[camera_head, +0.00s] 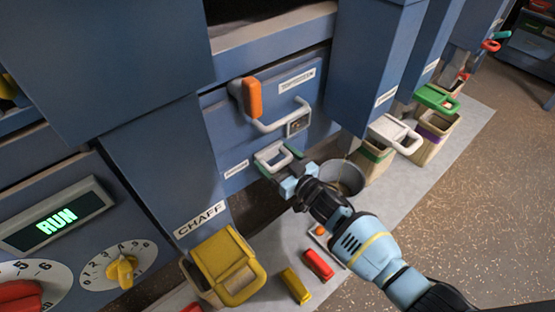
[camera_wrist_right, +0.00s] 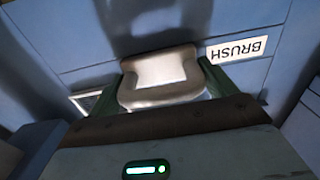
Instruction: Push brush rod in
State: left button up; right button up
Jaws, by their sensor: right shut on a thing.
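My right gripper (camera_head: 288,184) reaches in from the lower right and is shut on the handle. Its fingers hide part of the grip, and how far the rod stands out is hard to tell. My left gripper is not in view.
Above is a drawer with a grey bar handle (camera_head: 280,122) and an orange lever (camera_head: 254,98). A metal bucket (camera_head: 343,176) stands close right of my gripper. A yellow-lidded chaff bin (camera_head: 228,268) and red and yellow blocks (camera_head: 318,265) are below. The RUN display (camera_head: 57,220) glows at left.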

jog(key=o, duration=1)
jog(key=shift+w+d+r, duration=0.15)
jog(key=shift+w+r, duration=0.05)
jog(key=shift+r, duration=0.05)
jog(key=shift+c, duration=0.2)
jog(key=shift+o, duration=0.5)
jog(key=shift+w+f, duration=0.15)
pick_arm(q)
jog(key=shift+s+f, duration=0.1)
pick_arm(e)
jog(key=shift+s+f, duration=0.1)
jog(key=shift+s, duration=0.1)
jog(key=shift+s, duration=0.15)
jog(key=p+v, duration=0.1)
jog(key=v, duration=0.5)
jog(key=shift+s+d, duration=0.4)
jog(key=shift+s, duration=0.05)
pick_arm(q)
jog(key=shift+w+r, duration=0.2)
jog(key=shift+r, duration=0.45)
pick_arm(e)
jog(key=shift+s, duration=0.1)
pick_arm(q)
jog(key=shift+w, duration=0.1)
